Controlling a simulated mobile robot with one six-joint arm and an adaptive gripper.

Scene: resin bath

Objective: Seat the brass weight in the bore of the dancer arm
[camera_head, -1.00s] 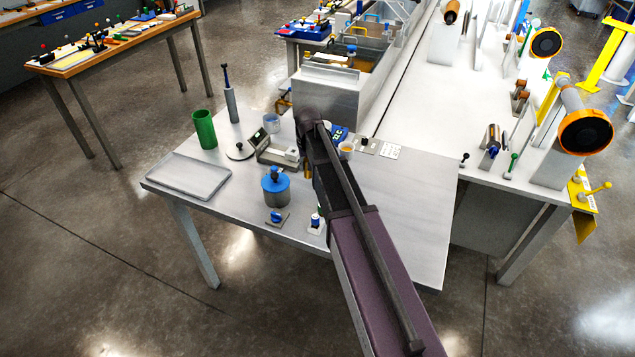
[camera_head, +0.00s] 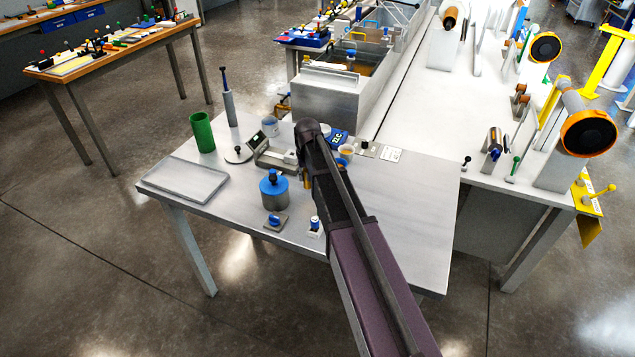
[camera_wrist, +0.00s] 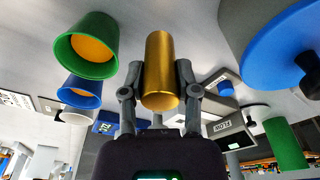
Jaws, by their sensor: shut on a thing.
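The brass weight (camera_wrist: 160,65) is a plain gold cylinder. In the wrist view my gripper (camera_wrist: 161,78) is shut on it, with one finger on each side. In the head view my gripper is mostly hidden behind my own arm. A sliver of the brass weight (camera_head: 307,180) shows left of the arm, over the steel table. I cannot make out the dancer arm or its bore for certain in either view.
The steel table (camera_head: 400,220) holds a green cup (camera_head: 202,132), a grey tray (camera_head: 185,180), a blue-lidded pot (camera_head: 274,190) and a scale (camera_head: 270,153). The table's right part is clear. The bath (camera_head: 330,85) and the long white bench (camera_head: 420,110) lie beyond.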

